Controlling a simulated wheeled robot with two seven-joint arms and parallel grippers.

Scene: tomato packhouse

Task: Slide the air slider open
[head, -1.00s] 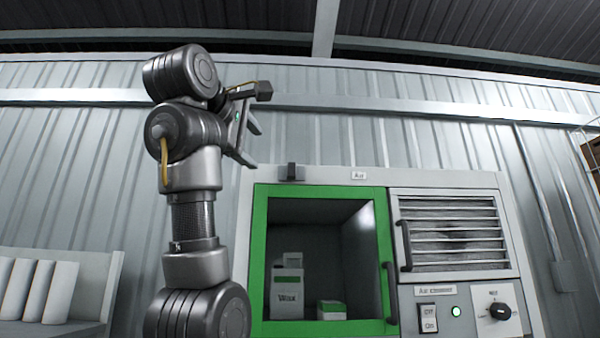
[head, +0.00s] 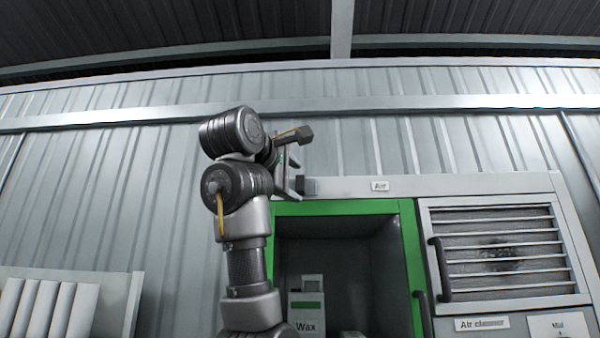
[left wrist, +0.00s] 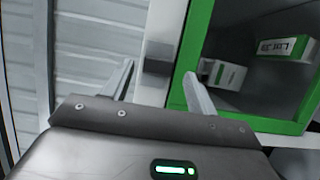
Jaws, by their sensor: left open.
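The air slider (head: 308,186) is a small dark grey block on the pale top strip of the cabinet, left of the "Air" label (head: 380,185). My left gripper (head: 292,182) is at its left side in the head view, open and partly hidden by my own arm. In the left wrist view the slider (left wrist: 158,60) shows between the two spread fingertips of my left gripper (left wrist: 158,72). The fingers flank it, and I see gaps on both sides. I cannot tell how deep the fingers reach around it. My right gripper is not in view.
Below the strip is a green-framed window (head: 408,250) with a wax box (head: 307,312) inside. To its right are a slatted vent (head: 500,250) and dark handles (head: 440,270). White rolls (head: 45,308) stand at lower left. The corrugated wall (head: 120,180) rises behind.

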